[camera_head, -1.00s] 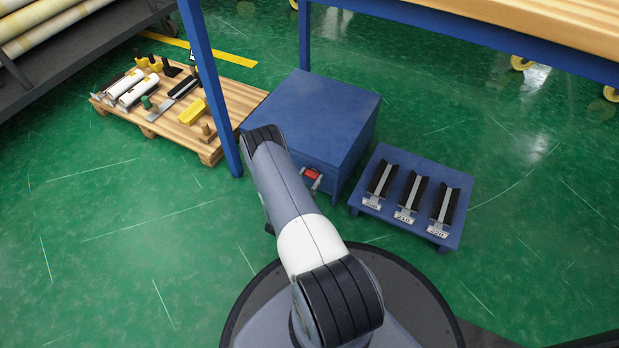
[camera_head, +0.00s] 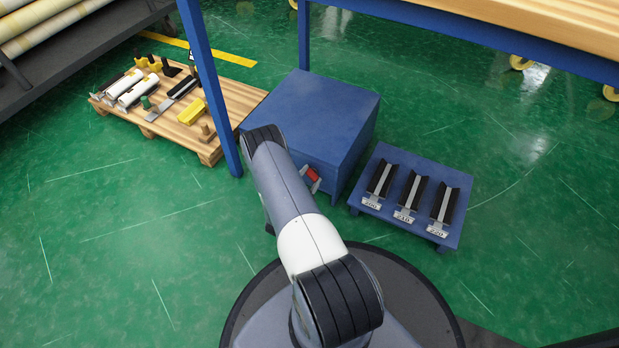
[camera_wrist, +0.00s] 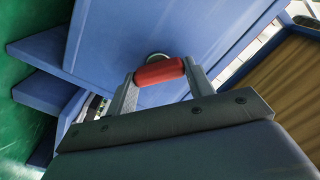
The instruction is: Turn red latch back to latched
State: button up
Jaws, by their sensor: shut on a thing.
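The red latch (camera_head: 312,174) is on the front face of the blue box (camera_head: 318,115), near its right edge. In the head view it sits tilted, and my arm hides part of the area beside it. In the wrist view the red latch (camera_wrist: 159,72) lies crosswise between the fingers of my gripper (camera_wrist: 160,80), with a round metal mount behind it. My gripper is shut on the latch, a finger at each end.
A low blue stand (camera_head: 450,225) with several black V-shaped holders is right of the box. A wooden pallet (camera_head: 235,95) with rolls and tools lies left, behind a blue table leg (camera_head: 211,90). Green floor (camera_head: 130,240) is clear at the front left.

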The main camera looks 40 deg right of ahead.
jog(key=m, duration=0.5)
jog(key=shift+f+m, duration=0.1)
jog(key=shift+m, duration=0.2)
jog(key=shift+f+m, duration=0.1)
jog(key=shift+m, duration=2)
jog(key=o, duration=1)
jog(key=shift+s, duration=0.1)
jog(key=p+v, duration=0.3)
jog(key=v, duration=0.7)
jog(key=shift+s+a+p, duration=0.15)
jog(key=shift+a+p, duration=0.15)
